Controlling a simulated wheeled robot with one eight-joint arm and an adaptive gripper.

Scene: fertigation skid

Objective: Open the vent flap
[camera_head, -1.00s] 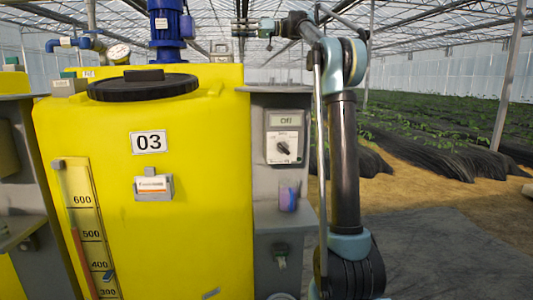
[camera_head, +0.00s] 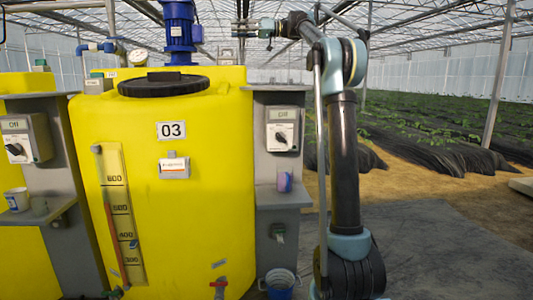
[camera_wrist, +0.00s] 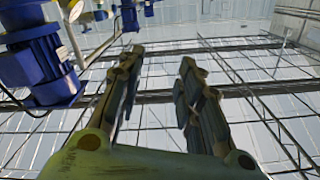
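The yellow tank (camera_head: 215,130) marked 03 stands ahead in the head view. A black round lid (camera_head: 163,89) with a raised dark piece (camera_head: 177,76) sits on its top. A small grey box with a white and orange label (camera_head: 174,168) is on its front. I cannot tell for sure which part is the vent flap. My gripper (camera_head: 242,32) is raised above and behind the tank's right top in the picture, apart from the lid. In the wrist view my gripper (camera_wrist: 160,82) is open and empty, with the roof behind its fingers.
A blue motor (camera_head: 179,30) stands behind the lid. Grey panels with switch boxes (camera_head: 282,128) (camera_head: 27,138) flank the tank. A blue bucket (camera_head: 279,284) is on the floor at bottom right. Open floor (camera_head: 430,245) lies to the right.

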